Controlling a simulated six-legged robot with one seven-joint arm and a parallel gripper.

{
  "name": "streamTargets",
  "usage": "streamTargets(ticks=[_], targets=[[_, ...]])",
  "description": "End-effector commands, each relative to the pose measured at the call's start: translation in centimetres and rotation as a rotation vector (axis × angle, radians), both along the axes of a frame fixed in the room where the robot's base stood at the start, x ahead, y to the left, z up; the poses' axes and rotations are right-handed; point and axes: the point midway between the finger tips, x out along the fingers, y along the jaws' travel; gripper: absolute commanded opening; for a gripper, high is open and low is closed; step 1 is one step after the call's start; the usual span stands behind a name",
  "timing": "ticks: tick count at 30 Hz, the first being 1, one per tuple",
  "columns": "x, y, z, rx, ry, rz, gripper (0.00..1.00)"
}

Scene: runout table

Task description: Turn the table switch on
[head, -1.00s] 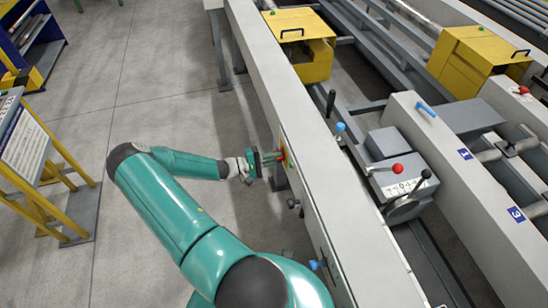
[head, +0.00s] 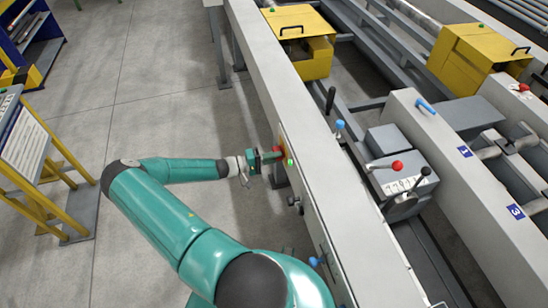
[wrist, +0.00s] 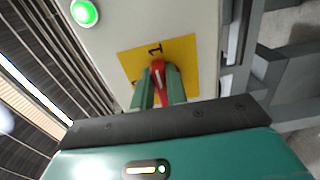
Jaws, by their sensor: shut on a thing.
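The table switch (wrist: 157,70) is a red rotary handle with a white line, on a yellow plate (wrist: 187,58). In the wrist view its line points roughly toward the plate's "1" mark. My gripper (wrist: 158,90) has its two green fingers closed on either side of the red handle. A round green lamp (wrist: 84,12) beside the plate glows brightly. In the head view my gripper (head: 274,156) reaches the side of the long grey beam, the red handle (head: 277,150) is mostly hidden, and the lit green lamp (head: 290,161) shows just past it.
The long grey beam (head: 262,78) runs beside my arm. Knobs (head: 294,203) stick out of its side nearer me. A grey lever box (head: 400,170) and yellow housings (head: 300,30) stand beyond it. A yellow-framed stand (head: 62,165) is at left; the floor between is clear.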

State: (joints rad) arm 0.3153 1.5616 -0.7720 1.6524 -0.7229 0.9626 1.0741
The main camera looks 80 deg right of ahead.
Motion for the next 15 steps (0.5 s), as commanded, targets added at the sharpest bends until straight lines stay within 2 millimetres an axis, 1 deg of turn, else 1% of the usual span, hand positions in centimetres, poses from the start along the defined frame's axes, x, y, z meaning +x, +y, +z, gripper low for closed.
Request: streamTargets(ticks=[4,5,6,8,15], targets=[[0.21,-0.10,0.02,-0.002,-0.003,0.004,0.00],[0.21,-0.10,0.02,-0.001,-0.003,0.004,0.17],[0.21,-0.10,0.02,-0.001,-0.003,0.004,0.24],[0.19,-0.08,0.02,-0.001,-0.003,0.004,0.36],[0.08,-0.03,0.00,0.001,-0.001,0.001,0.36]])
